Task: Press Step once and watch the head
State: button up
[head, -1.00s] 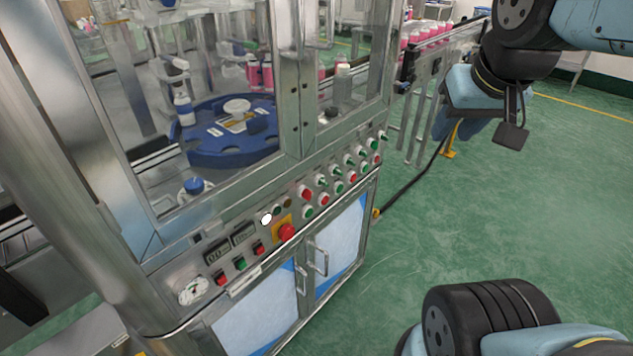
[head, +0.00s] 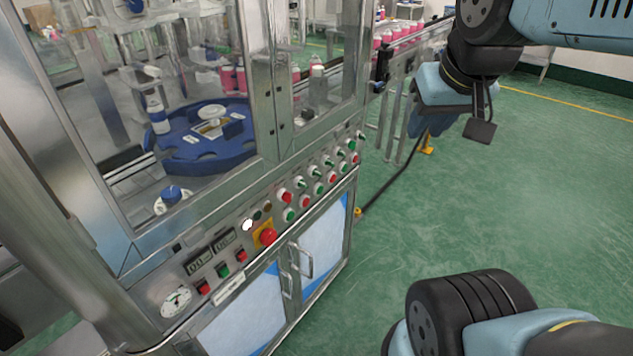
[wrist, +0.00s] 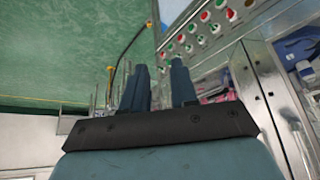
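The crimping machine's control panel (head: 250,235) slopes along the front of the cabinet. It carries rows of red and green buttons (head: 315,185), switches, a red emergency stop (head: 267,237) on yellow and a lit white lamp or button (head: 247,225). Labels are too small to read, so I cannot tell which button is Step. Behind the glass, a blue rotary table (head: 195,165) holds a white bottle (head: 157,115). I cannot make out the crimping head clearly. My gripper (head: 418,122) hangs right of the panel, apart from it. The wrist view shows its fingers (wrist: 160,75) parted and empty, with buttons (wrist: 205,28) beyond.
A conveyor (head: 415,45) with pink bottles runs at the back right. A black cable (head: 385,190) lies on the floor beside the cabinet. The cabinet doors have protruding handles (head: 303,262). Green floor (head: 480,210) to the right is clear.

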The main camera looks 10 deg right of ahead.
grip_shut()
dwell(1.4)
